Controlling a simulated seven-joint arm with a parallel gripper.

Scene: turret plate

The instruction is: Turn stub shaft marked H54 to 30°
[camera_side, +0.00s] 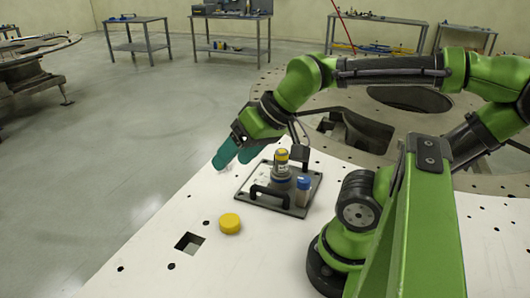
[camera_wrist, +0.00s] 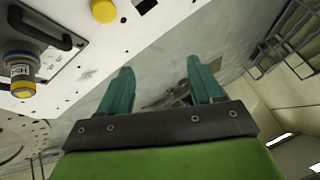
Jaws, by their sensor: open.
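The stub shaft (camera_side: 282,167) stands upright on a plate with black handles (camera_side: 245,196). It is grey with a yellow band near its top. In the wrist view the shaft (camera_wrist: 20,70) is at the left edge, with a label that seems to read H54. Its angle cannot be read clearly. My gripper (camera_side: 230,153) is to the left of the shaft in the side view, above the table edge and apart from it. Its teal fingers also show in the wrist view (camera_wrist: 160,80), spread open with nothing between them.
A blue-capped container (camera_side: 303,190) stands close right of the shaft. A yellow disc (camera_side: 230,223) lies on the white table (camera_side: 150,245) near a square hole (camera_side: 189,243). A large round metal ring (camera_side: 300,103) is behind. Benches stand far back.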

